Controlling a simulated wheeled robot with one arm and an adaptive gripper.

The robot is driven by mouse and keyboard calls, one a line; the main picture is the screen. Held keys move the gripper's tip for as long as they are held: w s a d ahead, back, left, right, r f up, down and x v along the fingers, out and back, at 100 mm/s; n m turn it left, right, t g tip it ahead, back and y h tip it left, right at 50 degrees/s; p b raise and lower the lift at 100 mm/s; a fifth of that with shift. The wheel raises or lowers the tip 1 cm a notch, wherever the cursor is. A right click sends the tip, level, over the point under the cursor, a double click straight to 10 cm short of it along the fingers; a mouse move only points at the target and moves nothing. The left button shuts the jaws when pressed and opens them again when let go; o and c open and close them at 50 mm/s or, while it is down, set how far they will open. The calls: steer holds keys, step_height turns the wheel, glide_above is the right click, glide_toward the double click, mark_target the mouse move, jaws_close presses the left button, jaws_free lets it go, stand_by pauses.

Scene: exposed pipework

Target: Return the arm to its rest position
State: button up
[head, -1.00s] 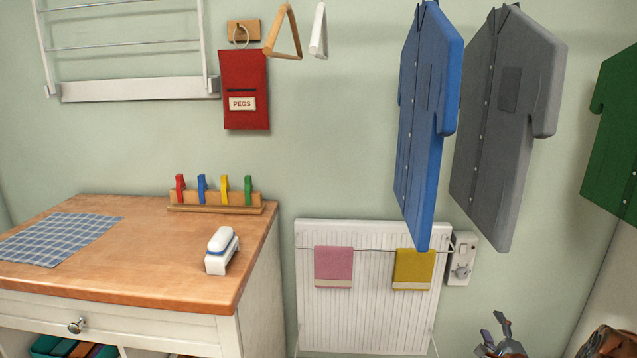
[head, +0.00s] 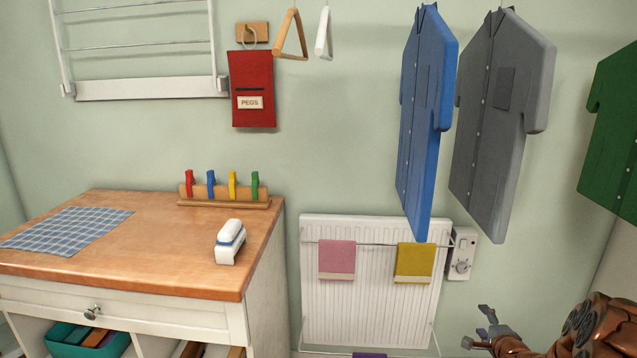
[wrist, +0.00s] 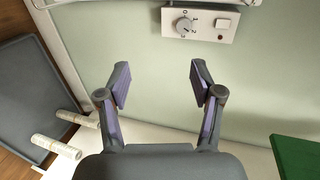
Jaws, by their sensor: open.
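My gripper (head: 484,328) is at the lower right of the head view, in front of the wall to the right of the radiator, with my copper-coloured arm behind it. In the wrist view my gripper (wrist: 158,82) has its two fingers spread wide apart, with nothing between them. It is open and empty. The control box (wrist: 200,22) with a dial and a switch shows beyond the fingertips at the top of the wrist view; it is also beside the radiator in the head view (head: 463,250). My gripper is apart from it.
A radiator (head: 372,300) carries a pink cloth (head: 337,259) and a yellow cloth (head: 415,262). A wooden-topped cabinet (head: 170,255) stands at left.

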steer(key=s+a+r+n+g, duration=0.4)
steer(key=s+a+n+g, duration=0.1)
steer(key=s+a, duration=0.25)
steer(key=s+a+r+n+g, duration=0.3)
steer(key=s+a+n+g, duration=0.15)
steer(key=s+a, duration=0.3)
steer(key=s+a+r+n+g, duration=0.3)
steer(key=s+a, duration=0.2)
steer(key=s, duration=0.7)
steer(key=s+a+r+n+g+y, duration=0.1)
steer(key=s+a+r+n+g, duration=0.25)
steer(key=s, duration=0.85)
steer(key=s+a+r+n+g, duration=0.25)
steer(key=s+a, duration=0.25)
steer(key=s, duration=0.7)
step_height(320, 180, up, 16)
steer(key=w+t+p, duration=0.1)
steer(key=t+p, duration=0.1)
steer(key=p, duration=1.2)
steer(key=shift+w+f+p, duration=0.15)
steer(key=shift+f+p, duration=0.1)
steer(key=shift+p, duration=0.15)
